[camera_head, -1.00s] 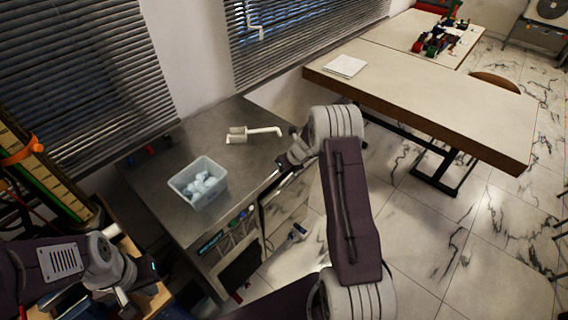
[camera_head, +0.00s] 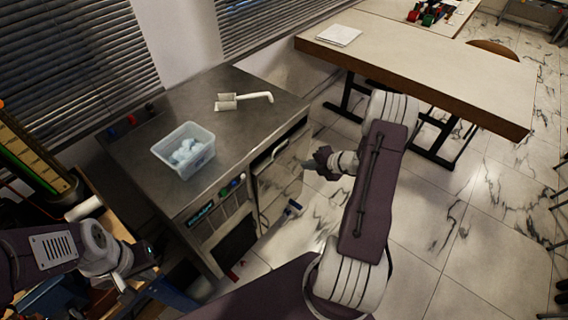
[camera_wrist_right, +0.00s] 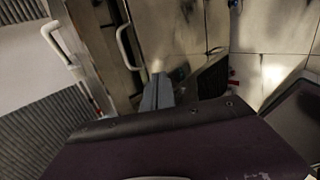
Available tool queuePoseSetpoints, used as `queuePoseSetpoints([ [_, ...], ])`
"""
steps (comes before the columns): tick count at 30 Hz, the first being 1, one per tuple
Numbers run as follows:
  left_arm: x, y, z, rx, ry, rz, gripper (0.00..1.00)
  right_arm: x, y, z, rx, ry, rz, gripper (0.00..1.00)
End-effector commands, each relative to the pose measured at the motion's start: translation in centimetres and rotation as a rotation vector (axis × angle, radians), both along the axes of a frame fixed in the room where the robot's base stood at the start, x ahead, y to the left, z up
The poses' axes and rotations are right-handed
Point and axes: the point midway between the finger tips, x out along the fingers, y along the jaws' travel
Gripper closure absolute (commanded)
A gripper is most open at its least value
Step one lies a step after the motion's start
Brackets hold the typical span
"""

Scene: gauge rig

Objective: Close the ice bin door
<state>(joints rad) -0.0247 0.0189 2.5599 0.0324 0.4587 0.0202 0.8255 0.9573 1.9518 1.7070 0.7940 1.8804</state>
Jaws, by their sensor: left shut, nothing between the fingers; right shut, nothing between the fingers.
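The ice bin door (camera_head: 280,182) is a shiny metal panel on the front of the steel counter unit (camera_head: 235,92). A dark gap shows along its top edge, so it appears to stand partly open. My right gripper (camera_head: 313,163) is shut and empty, just in front of the door's right side in the head view; I cannot tell whether it touches. The right wrist view shows its grey fingers (camera_wrist_right: 158,92) together, near a metal panel with a pale bar handle (camera_wrist_right: 126,45). My left gripper (camera_head: 150,258) is shut and empty at lower left, away from the door.
Control knobs (camera_head: 232,186) are on the front, left of the door. A long table (camera_head: 420,70) stands at the upper right. Marble floor (camera_head: 450,220) is open at right.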

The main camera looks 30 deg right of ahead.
Motion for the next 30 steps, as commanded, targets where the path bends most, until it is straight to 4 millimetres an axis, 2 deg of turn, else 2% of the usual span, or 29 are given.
queuePoseSetpoints([
  [13, 0.0, 0.0, -1.0, 0.000, 0.000, 0.000, 1.00, 6.4, 2.9, -6.3, -0.002, 0.003, 0.007, 1.00],
  [18, 0.0, 0.0, -0.6, 0.000, 0.000, 0.000, 1.00, 8.8, 3.9, -5.9, -0.002, 0.001, 0.006, 1.00],
  [21, 0.0, 0.0, -0.5, 0.000, 0.000, 0.000, 1.00, 9.6, 4.2, -5.9, -0.002, 0.001, 0.005, 1.00],
  [30, 0.0, 0.0, -0.5, 0.000, 0.000, 0.000, 1.00, 10.1, 4.4, -5.9, -0.001, 0.002, 0.003, 1.00],
])
